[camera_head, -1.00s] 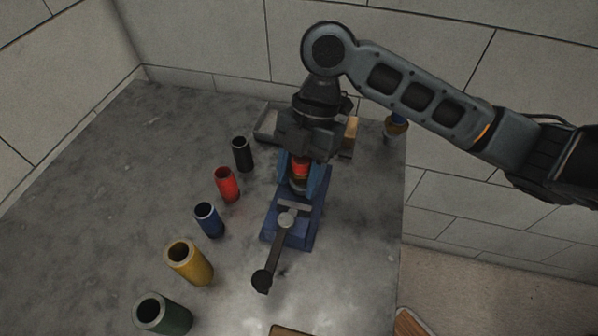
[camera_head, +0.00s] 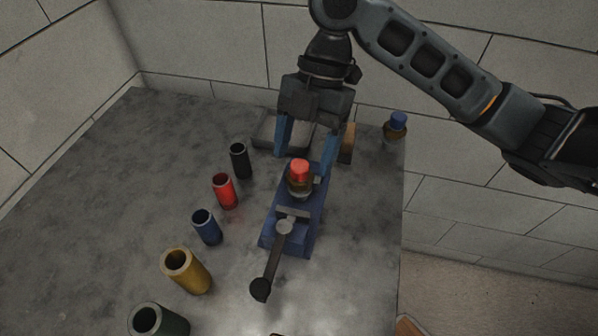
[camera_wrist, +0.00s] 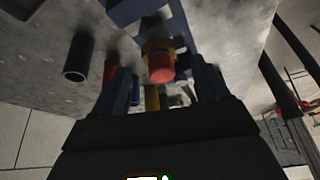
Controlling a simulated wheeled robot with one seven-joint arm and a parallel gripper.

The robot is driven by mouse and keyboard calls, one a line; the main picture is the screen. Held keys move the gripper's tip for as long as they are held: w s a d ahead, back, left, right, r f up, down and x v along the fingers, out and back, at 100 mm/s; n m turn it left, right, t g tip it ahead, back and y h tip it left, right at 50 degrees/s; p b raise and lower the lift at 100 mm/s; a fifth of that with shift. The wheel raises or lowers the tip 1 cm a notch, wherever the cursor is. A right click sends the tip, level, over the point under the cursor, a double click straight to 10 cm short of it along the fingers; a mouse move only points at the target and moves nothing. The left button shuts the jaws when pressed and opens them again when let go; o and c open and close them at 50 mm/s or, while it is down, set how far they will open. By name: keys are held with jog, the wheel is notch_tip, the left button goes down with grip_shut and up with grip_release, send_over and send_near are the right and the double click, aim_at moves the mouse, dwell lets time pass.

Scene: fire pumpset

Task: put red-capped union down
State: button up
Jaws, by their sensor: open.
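The red-capped union (camera_head: 299,178) stands upright at the blue vise (camera_head: 292,227), with its red cap on top and a brownish body below. I cannot tell whether the vise jaws grip it. My gripper (camera_head: 304,150) is open and empty, its blue fingers spread behind and above the union, apart from it. In the wrist view the red-capped union (camera_wrist: 160,65) shows beyond and between the open fingers.
A row of open cylinders, black (camera_head: 240,160), red (camera_head: 225,191), blue (camera_head: 207,227), yellow (camera_head: 186,270) and green (camera_head: 158,320), stands left of the vise. A blue-capped fitting (camera_head: 396,128) stands at the right edge. A grey tray (camera_head: 265,130) and a tan block (camera_head: 347,143) lie behind.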

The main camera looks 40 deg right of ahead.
jog(key=v, duration=0.6)
